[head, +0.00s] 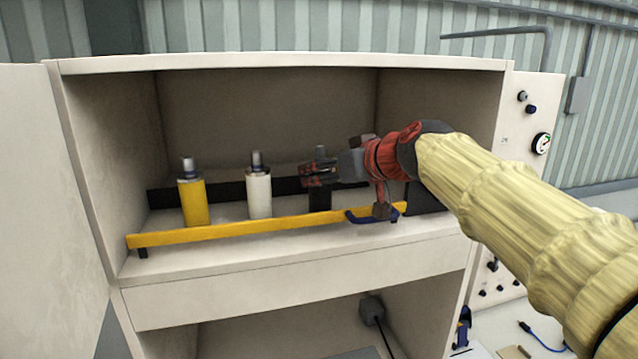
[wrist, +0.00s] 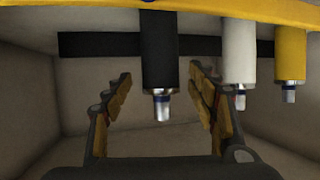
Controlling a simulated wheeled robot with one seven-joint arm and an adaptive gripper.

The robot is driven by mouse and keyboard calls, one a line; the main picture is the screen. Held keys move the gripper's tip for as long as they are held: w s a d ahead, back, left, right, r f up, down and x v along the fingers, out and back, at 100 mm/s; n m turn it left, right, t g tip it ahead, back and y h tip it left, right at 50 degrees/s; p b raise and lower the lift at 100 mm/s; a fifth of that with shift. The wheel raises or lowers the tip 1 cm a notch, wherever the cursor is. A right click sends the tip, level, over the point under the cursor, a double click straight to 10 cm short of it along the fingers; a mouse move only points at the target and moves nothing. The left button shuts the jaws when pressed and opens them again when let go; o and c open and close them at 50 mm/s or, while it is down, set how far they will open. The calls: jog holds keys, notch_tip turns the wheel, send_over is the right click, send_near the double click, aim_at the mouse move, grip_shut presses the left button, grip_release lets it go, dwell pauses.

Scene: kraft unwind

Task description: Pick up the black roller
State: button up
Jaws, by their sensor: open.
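The black roller (head: 319,198) stands upright on the cabinet shelf, behind the yellow bar, with its metal top end showing above my gripper in the head view. My gripper (head: 312,175) is in front of its upper part and hides some of it. In the wrist view, which is upside down, the black roller (wrist: 162,48) lies in line with the gap between the two spread fingers of my gripper (wrist: 158,74). The fingers are open, one to each side of the roller. I cannot tell whether either finger touches it.
A white roller (head: 259,194) and a yellow roller (head: 194,202) stand left of it. A yellow bar (head: 240,228) runs along the shelf front, and a black rail (head: 228,187) behind. The cabinet's top panel (head: 280,62) and side walls enclose the space. Room above the rollers is clear.

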jog(key=shift+p+x, duration=0.3)
jog(key=shift+x, duration=1.15)
jog(key=shift+s+r, duration=0.1)
jog(key=shift+s, duration=0.05)
jog(key=shift+c, duration=0.8)
jog(key=shift+c, duration=0.7)
jog(key=c, duration=1.1)
grip_shut()
